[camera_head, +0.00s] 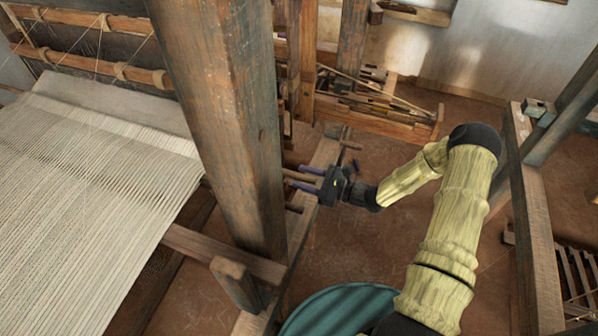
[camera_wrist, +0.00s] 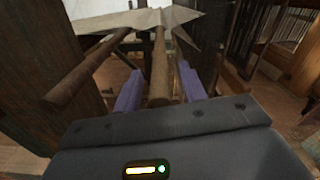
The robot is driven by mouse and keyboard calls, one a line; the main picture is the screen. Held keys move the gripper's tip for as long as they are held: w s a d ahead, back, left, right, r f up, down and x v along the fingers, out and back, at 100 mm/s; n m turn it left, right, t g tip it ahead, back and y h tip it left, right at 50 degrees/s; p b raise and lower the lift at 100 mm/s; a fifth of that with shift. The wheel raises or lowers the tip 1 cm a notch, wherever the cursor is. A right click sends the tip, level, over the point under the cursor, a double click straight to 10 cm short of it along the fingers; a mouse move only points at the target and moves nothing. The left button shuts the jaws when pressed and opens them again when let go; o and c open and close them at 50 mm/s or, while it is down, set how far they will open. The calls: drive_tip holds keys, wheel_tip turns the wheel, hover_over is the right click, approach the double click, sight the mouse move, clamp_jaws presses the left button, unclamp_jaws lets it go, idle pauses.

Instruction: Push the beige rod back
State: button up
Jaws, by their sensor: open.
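A brown-beige rod (camera_wrist: 159,62) runs away from me between my gripper's two purple fingers in the wrist view, its near round end close to the palm. My gripper (camera_wrist: 160,78) is open, with one finger on each side of the rod and no clear grip on it. In the head view, my gripper (camera_head: 298,177) reaches left toward the loom post, and a rod (camera_head: 301,176) shows between its fingers. I cannot tell whether the palm touches the rod's end.
Another brown rod (camera_wrist: 82,72) sticks out at left in the wrist view. A thick wooden post (camera_head: 222,110) stands beside my gripper, with the white woven cloth (camera_head: 85,200) beyond it. A wooden rack (camera_head: 375,110) stands behind. Open floor (camera_head: 345,245) lies below my arm.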

drive_tip(key=shift+x, duration=0.95)
clamp_jaws()
drive_tip(key=shift+d, duration=0.1)
